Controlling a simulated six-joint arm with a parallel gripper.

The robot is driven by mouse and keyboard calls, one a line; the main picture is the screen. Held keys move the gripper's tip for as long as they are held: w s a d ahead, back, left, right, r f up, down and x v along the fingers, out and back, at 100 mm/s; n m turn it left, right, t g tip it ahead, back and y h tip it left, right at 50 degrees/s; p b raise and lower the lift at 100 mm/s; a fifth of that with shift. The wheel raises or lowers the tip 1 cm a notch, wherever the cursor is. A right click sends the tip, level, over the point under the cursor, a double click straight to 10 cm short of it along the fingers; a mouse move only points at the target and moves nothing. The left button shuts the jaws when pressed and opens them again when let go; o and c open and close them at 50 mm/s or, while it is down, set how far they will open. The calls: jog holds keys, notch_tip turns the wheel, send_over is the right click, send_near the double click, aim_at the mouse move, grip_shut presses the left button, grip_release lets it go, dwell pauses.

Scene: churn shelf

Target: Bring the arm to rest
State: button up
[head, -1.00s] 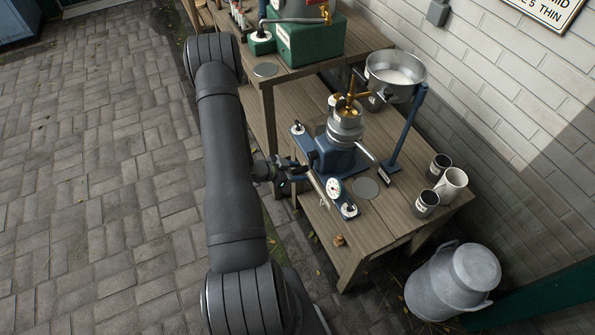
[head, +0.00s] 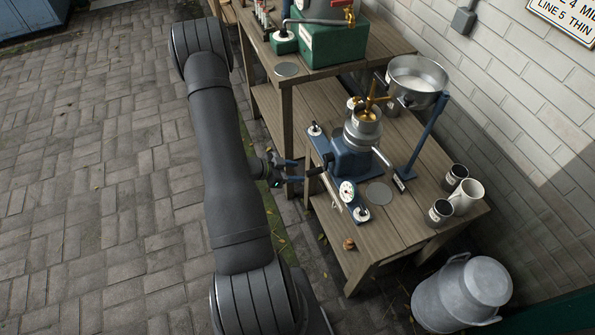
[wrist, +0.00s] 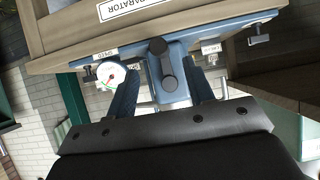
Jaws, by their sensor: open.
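My arm stretches up the middle of the head view. My gripper (head: 284,173) is left of the wooden bench, near the blue cream separator (head: 352,160). Its jaws are open and look empty. In the wrist view the two blue fingers of my gripper (wrist: 162,100) stand apart, with the separator's blue body and dark round crank end (wrist: 162,50) showing between and beyond them. I see no clear contact with the crank. A white dial (head: 347,191) sits on the separator's blue base; it also shows in the wrist view (wrist: 110,75).
A steel bowl (head: 416,82) stands on a blue post. Cups (head: 440,211) and a white jug (head: 467,196) stand at the bench's right end. A green machine (head: 325,42) is on the upper bench. A milk churn (head: 462,293) stands on the floor. The paving (head: 90,200) at left is clear.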

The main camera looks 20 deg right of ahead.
aim_at(307, 172)
dwell(0.3)
jog(key=shift+x, duration=4)
jog(key=shift+a+r, duration=0.1)
jog(key=shift+a, duration=0.05)
jog(key=shift+v, duration=2.1)
